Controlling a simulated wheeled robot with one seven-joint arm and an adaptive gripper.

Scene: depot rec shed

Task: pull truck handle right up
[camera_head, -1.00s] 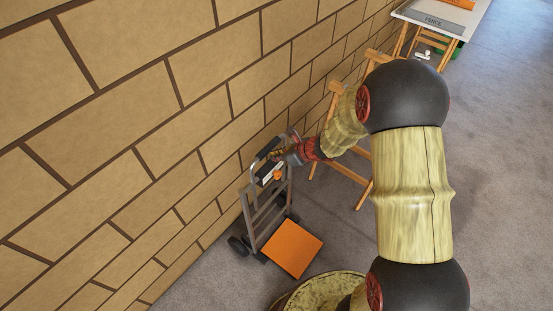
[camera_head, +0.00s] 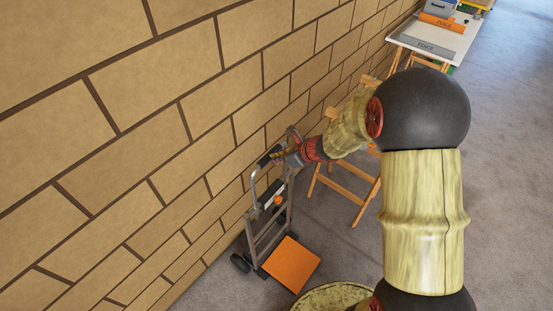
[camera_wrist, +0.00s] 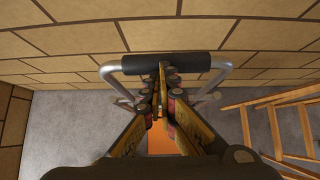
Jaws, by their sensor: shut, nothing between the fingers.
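The hand truck (camera_head: 260,240) stands upright by the brick wall, with grey rails and an orange toe plate (camera_head: 292,263). Its pull-out handle (camera_head: 253,186) is a grey metal loop with a black grip, raised clear above the truck's frame. In the wrist view the black grip (camera_wrist: 195,64) runs across, just at my fingertips. My gripper (camera_head: 276,155) is at the handle's top; in the wrist view my gripper (camera_wrist: 162,78) has its fingers together with nothing between them. The fingertips overlap the grip's lower edge; I cannot tell whether they touch it.
The brick wall (camera_head: 130,130) rises close on the left. A wooden trestle (camera_head: 345,190) stands just right of the truck. A white table (camera_head: 440,40) with a "FENCE" sign is farther back. Grey floor (camera_head: 510,150) is open on the right.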

